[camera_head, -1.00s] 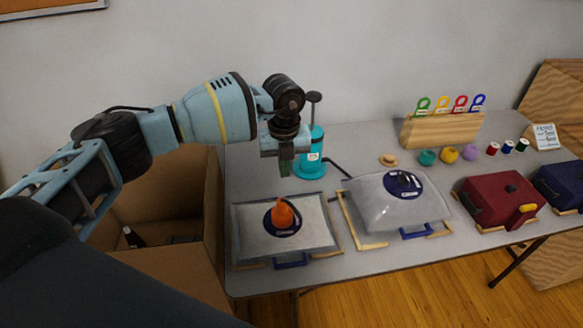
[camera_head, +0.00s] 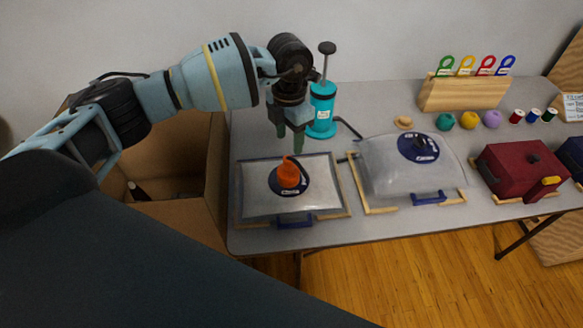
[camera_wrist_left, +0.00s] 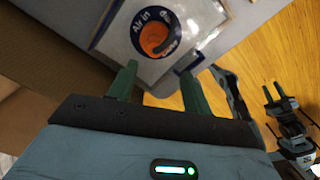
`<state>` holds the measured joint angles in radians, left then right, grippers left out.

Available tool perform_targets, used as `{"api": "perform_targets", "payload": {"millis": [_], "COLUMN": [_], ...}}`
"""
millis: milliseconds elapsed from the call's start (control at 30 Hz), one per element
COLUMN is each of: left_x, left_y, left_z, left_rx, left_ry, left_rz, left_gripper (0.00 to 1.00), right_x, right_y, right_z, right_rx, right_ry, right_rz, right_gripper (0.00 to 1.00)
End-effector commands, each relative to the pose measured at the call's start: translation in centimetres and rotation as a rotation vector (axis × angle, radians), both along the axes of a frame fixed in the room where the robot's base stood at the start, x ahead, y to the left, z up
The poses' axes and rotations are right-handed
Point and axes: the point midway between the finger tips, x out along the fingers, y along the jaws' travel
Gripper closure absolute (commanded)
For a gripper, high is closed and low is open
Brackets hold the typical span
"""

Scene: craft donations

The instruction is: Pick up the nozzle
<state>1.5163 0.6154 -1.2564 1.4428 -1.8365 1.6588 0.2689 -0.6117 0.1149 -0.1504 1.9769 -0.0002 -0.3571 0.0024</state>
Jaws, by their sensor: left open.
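An orange cone-like piece with a narrow tip (camera_head: 289,175), which looks like the nozzle, stands on a round dark blue valve (camera_head: 303,187) on a clear, flat bag (camera_head: 254,204). It shows in the left wrist view as an orange disc (camera_wrist_left: 154,39) in a ring marked "Air in". My left gripper (camera_head: 287,143) is open and empty, above and just behind the orange piece, pointing down. Its fingers (camera_wrist_left: 158,80) are apart and touch nothing. What seems to be my right gripper (camera_wrist_left: 274,92) is small at the right of the wrist view, its jaws unclear.
A teal pump (camera_head: 322,108) with a black hose stands behind. A puffed bag (camera_head: 385,175) with a blue valve is right of the flat one. A maroon case (camera_head: 520,172), yarn balls (camera_head: 468,120) and a wooden rack (camera_head: 462,94) stand further right. A cardboard box (camera_head: 213,190) is left.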

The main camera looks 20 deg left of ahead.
Motion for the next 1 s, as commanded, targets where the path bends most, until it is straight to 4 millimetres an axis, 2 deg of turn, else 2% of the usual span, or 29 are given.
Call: {"api": "perform_targets", "payload": {"millis": [33, 300, 500, 700, 867, 1000], "left_x": [-0.1, -0.3, -0.4, -0.4, -0.3, -0.3], "left_y": [0.0, 0.0, 0.0, 0.1, 0.1, 0.1], "left_z": [-0.9, -1.4, -1.4, -1.2, -1.2, -2.1], "left_rx": [-0.004, -0.014, -0.013, -0.009, -0.009, -0.01], "left_ry": [0.006, -0.008, -0.02, -0.026, -0.027, -0.025], "left_rz": [-0.104, -0.691, -1.016, -1.142, -1.15, -1.148], "left_gripper": [0.5, 0.5, 0.5, 0.5, 0.5, 0.5], "right_x": [-0.6, -1.6, -1.6, -1.6, -1.7, -1.8], "right_y": [0.1, 0.4, 0.4, 0.5, 0.5, 0.5], "right_z": [-0.8, -2.7, -3.3, -3.6, -3.6, -3.6], "right_rx": [0.003, 0.008, 0.01, 0.01, 0.01, 0.01], "right_ry": [0.017, 0.048, 0.052, 0.055, 0.055, 0.058], "right_rz": [-0.001, -0.005, -0.004, -0.003, -0.003, -0.002], "right_gripper": [0.64, 0.64, 0.64, 0.64, 0.64, 0.64]}}
